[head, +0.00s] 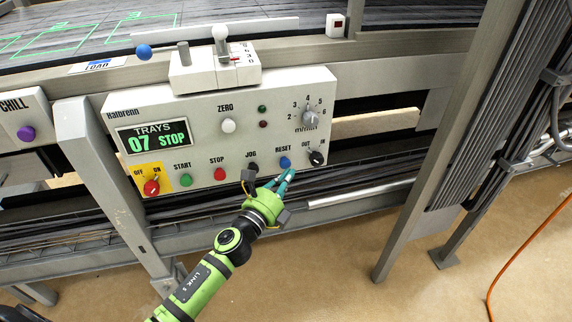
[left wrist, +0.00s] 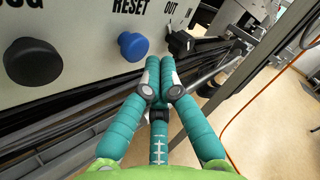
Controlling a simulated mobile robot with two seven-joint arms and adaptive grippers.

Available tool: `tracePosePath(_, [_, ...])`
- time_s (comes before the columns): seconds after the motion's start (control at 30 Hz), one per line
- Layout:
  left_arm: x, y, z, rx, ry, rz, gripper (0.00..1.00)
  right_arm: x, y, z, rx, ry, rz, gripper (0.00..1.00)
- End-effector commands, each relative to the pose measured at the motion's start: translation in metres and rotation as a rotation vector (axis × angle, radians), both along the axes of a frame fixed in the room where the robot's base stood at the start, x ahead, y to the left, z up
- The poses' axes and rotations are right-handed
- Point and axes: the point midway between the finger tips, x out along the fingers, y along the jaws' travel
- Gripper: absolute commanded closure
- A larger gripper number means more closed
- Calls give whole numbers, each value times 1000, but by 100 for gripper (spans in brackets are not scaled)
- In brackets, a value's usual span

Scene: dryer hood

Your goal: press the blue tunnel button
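My left gripper (head: 286,178) is at the lower edge of the white control panel (head: 250,100), just below the blue RESET button (head: 285,162). In the left wrist view its teal fingers (left wrist: 160,88) are drawn together with nothing between them. The RESET button (left wrist: 133,46) is left of and above the fingertips there, with a small gap in the picture; contact is not seen. Another blue round knob (head: 144,51) stands on the rail above the panel, near a LOAD label. I can read no label saying tunnel. My right gripper is not in view.
The black JOG button (head: 252,167) and the black OUT/IN switch (head: 316,158) flank RESET. A red STOP button (head: 220,174), green START button (head: 186,180) and red OFF/ON switch (head: 152,188) are further left. A grey post (head: 440,140) stands at right.

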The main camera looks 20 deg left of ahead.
Motion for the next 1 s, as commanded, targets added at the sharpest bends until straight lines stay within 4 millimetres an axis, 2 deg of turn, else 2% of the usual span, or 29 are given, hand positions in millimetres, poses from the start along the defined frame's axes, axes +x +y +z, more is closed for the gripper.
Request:
tracePosePath(0.37, [-3, -3, 0, -1, 0, -1, 100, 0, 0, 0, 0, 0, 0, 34])
tracePosePath(0.8, [-38, -27, -1, -1, 1, -2, 100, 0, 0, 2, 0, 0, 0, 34])
tracePosePath(1.0, [-43, -29, 0, 1, 0, -1, 100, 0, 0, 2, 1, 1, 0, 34])
